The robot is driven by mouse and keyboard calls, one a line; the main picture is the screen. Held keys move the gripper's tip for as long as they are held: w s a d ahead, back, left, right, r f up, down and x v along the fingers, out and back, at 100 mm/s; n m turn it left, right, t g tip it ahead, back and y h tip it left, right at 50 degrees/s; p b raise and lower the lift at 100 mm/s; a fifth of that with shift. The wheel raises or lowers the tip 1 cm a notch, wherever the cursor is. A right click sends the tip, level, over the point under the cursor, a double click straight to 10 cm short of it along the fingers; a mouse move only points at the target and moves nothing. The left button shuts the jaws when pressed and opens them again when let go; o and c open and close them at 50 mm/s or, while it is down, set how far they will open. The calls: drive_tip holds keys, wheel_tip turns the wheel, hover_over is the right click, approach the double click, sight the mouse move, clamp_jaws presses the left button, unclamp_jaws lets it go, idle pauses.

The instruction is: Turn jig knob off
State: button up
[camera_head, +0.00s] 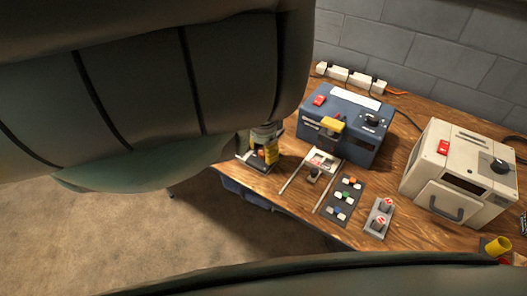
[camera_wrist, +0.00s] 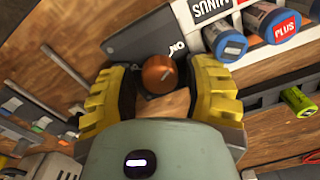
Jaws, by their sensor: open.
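The jig knob (camera_wrist: 157,74) is a round orange-brown knob with a pale mark on its face, in the wrist view. It sits on a dark grey panel (camera_wrist: 135,40) of the jig, with white lettering beside it that is partly covered. My gripper (camera_wrist: 160,82) has its yellow ridged fingers apart, one on each side of the knob. I cannot tell whether either finger touches it. In the head view my gripper (camera_head: 268,150) is over the jig (camera_head: 246,161) at the bench's left end, and my arm hides much of both.
A green cell (camera_wrist: 297,101) is at the right. A blue machine (camera_head: 345,130) and a cream machine (camera_head: 455,175) stand on the bench. A dark tray (camera_head: 344,200) holds small coloured parts.

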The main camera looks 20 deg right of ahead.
idle(0.3)
clamp_jaws()
idle(0.3)
